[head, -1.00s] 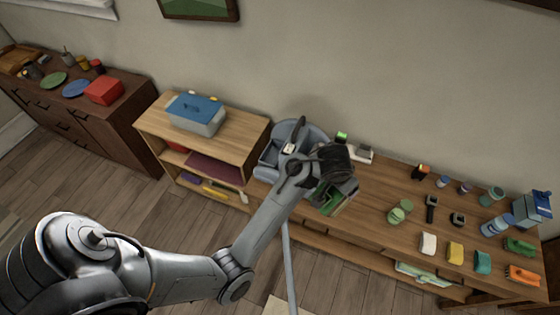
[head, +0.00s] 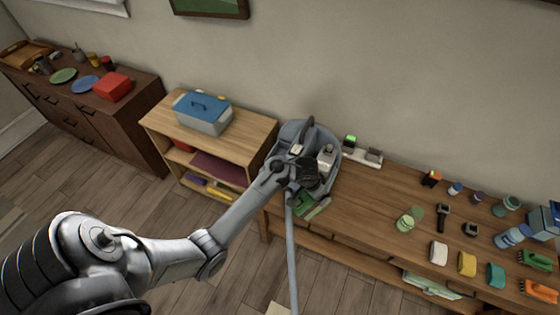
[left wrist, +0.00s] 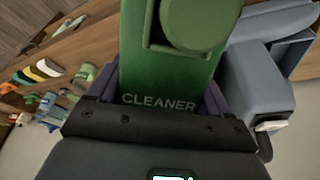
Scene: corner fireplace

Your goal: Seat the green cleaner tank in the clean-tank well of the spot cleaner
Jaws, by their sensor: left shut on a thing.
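The green cleaner tank (left wrist: 170,75), lettered CLEANER, fills the middle of the left wrist view. My left gripper (left wrist: 160,105) is shut on it, with a purple finger on each side. In the head view the tank (head: 304,204) hangs below the gripper (head: 308,188) at the front of the grey-blue spot cleaner (head: 291,133). The spot cleaner's body (left wrist: 262,95) is close beside the tank on the right in the left wrist view. The clean-tank well is not clearly visible, and I cannot tell whether the tank touches the machine. My right gripper is out of view.
The spot cleaner stands at the left end of a long wooden bench (head: 375,200). A white charger (head: 362,152) stands behind it on the right. Jars, brushes and coloured blocks cover the bench's right part. A lidded blue-grey box (head: 203,112) sits on the left shelf.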

